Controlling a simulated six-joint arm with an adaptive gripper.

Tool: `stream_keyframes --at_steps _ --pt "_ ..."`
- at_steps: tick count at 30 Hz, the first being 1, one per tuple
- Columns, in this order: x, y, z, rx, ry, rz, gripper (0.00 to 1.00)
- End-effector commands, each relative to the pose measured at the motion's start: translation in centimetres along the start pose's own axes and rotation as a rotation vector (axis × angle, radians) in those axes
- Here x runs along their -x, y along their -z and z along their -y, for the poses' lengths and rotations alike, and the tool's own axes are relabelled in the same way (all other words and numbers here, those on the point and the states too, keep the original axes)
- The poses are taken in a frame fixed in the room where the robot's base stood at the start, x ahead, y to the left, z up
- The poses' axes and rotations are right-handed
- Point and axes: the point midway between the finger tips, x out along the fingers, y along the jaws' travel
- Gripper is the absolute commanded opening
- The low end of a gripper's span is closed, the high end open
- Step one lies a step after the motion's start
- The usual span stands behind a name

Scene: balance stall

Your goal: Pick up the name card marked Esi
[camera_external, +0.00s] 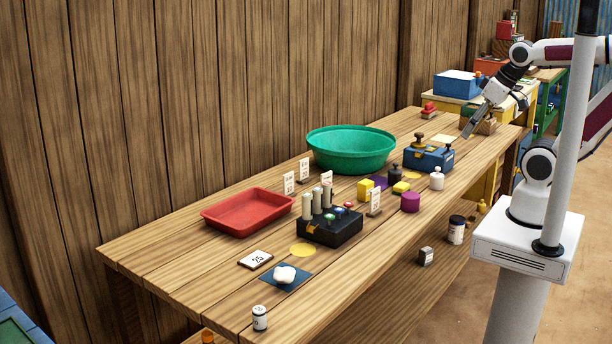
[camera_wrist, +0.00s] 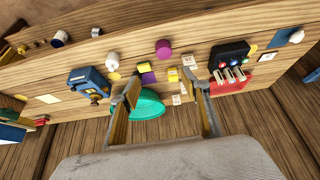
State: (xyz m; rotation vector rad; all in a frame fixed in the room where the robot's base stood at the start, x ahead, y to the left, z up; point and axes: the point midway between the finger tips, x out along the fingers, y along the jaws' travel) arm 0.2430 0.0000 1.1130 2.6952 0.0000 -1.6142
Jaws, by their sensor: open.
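Several small white upright name cards stand on the wooden table: one at the left (camera_external: 289,183), one behind it (camera_external: 304,169), one near the bowl (camera_external: 327,178), and one in front by the black block (camera_external: 375,202). Their writing is too small to read, so I cannot tell which is marked Esi. In the wrist view, pale cards (camera_wrist: 189,61) show beyond and between the fingers. My gripper (camera_external: 467,134) is open and empty, above the table's far right end. Its two fingers are spread in the wrist view (camera_wrist: 163,84).
A green bowl (camera_external: 350,162), red tray (camera_external: 248,232), black block with pegs (camera_external: 330,229) and blue box with weights (camera_external: 428,158) stand near the cards. Yellow blocks (camera_external: 365,188) and a purple cylinder (camera_external: 410,202) are close by.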

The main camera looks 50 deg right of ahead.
Motion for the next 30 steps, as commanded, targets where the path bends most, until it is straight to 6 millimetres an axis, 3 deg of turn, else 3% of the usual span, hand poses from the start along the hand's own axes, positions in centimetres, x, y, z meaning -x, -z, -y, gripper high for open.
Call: stream_keyframes --at_steps 11,17,23,30 --pt "0.0 0.1 0.0 0.000 0.000 -0.001 0.56" --pt "-0.3 1.3 0.1 0.002 0.004 -0.012 0.56" --pt "-1.1 4.7 0.5 0.005 0.015 -0.046 0.56" --pt "-2.9 10.2 1.0 0.007 0.029 -0.106 0.56"
